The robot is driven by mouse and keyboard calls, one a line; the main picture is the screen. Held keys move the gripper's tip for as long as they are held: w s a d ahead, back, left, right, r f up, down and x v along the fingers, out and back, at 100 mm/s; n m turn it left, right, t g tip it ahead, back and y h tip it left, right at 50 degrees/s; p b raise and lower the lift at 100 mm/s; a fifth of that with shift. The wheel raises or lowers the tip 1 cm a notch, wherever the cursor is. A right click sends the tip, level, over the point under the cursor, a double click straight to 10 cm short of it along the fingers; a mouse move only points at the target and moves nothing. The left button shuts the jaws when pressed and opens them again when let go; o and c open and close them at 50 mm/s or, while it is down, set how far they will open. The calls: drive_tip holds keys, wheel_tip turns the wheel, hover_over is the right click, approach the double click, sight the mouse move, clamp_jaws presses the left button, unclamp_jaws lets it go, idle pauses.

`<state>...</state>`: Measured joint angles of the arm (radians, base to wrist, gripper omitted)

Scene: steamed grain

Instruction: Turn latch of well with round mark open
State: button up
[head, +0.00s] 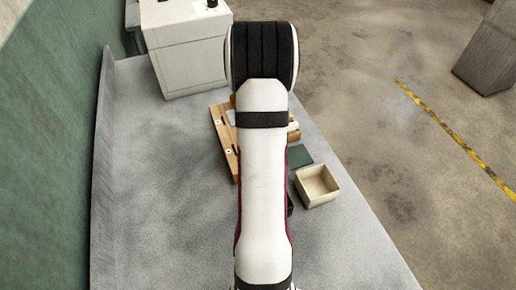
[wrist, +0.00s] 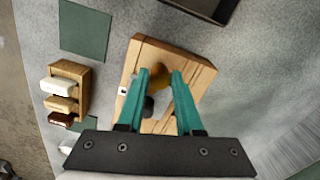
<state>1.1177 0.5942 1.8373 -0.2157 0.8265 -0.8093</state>
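A light wooden block (wrist: 200,64) lies under my gripper in the wrist view. In the head view the same wooden piece (head: 226,150) shows only in part, since my arm covers its middle. My gripper (wrist: 159,73) has two teal fingers, spread apart over the block. An amber-brown rounded piece (wrist: 160,76) shows between the fingertips; I cannot tell whether either finger touches it. A dark rounded knob (wrist: 149,104) sits between the fingers, nearer the palm. A small pale tag with a dark mark (wrist: 122,90) is at the block's left edge; its shape is too small to read.
A wooden rack (wrist: 67,95) with white, tan and brown pieces stands left of the block. A green mat (wrist: 85,30) lies beyond it. The head view shows an open cream box (head: 319,186) and a white machine (head: 186,50). The grey table's left side (head: 150,190) is clear.

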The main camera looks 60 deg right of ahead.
clamp_jaws()
drive_tip(key=shift+m, duration=0.4)
drive_tip(key=m, duration=0.5)
drive_tip(key=shift+m, duration=0.4)
drive_tip(key=m, duration=0.5)
drive_tip(key=shift+m, duration=0.3)
drive_tip(key=m, duration=0.5)
drive_tip(key=shift+m, duration=0.3)
drive_tip(key=shift+o, duration=2.4)
unclamp_jaws()
